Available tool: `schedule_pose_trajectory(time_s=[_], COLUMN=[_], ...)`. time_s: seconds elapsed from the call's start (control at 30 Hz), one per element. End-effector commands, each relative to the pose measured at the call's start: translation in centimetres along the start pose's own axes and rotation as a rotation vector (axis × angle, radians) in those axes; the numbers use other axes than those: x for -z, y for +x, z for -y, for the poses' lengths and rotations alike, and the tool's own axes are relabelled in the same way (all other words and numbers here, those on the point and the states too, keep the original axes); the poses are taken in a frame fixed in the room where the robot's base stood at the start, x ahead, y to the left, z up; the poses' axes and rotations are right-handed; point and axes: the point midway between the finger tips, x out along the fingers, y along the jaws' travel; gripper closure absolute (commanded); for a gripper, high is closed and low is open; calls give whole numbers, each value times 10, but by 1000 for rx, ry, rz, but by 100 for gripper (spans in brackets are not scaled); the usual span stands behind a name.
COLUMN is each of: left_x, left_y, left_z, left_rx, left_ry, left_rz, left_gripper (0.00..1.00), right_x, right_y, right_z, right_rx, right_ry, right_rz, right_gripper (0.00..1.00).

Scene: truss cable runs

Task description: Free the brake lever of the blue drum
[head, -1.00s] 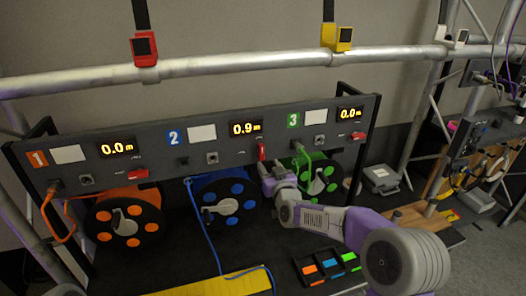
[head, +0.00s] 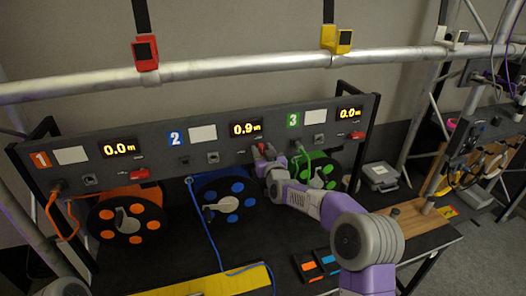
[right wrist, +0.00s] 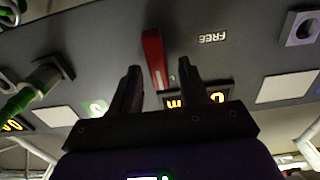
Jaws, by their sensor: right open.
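The blue drum (head: 226,196) hangs under the panel (head: 205,150) section marked 2, whose display (head: 246,129) reads 0.9 m. Its red brake lever (right wrist: 154,58) stands lengthwise in the right wrist view, with the printed word FREE off to its right. My right gripper (right wrist: 158,72) is open. Its two fingertips lie either side of the lever's near end in that view; I cannot tell whether they touch it. In the head view my right gripper (head: 264,156) is at the panel and largely hides this lever. My left gripper is not in view.
The orange drum (head: 126,213) and green drum (head: 315,170) hang on either side. Red levers of sections 1 (head: 139,174) and 3 (head: 356,135) lie sideways. A blue cable (head: 205,240) runs down to the yellow strip (head: 225,283). A parts tray (head: 309,272) sits on the table.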

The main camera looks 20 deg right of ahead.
Motion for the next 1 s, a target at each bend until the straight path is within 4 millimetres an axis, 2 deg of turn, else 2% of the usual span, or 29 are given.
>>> schedule_pose_trajectory(time_s=[0.07,0.37,0.67,1.0], left_x=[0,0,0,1], left_y=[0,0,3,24], left_z=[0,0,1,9], left_rx=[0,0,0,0], left_ry=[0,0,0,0], left_rz=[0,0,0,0], left_gripper=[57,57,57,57], right_x=[0,0,0,-3], right_y=[0,0,0,0], right_z=[0,0,0,5], right_rx=[0,0,0,1], right_ry=[0,0,-18,-194], right_rz=[0,0,-1,-2], right_gripper=[55,100,100,100])
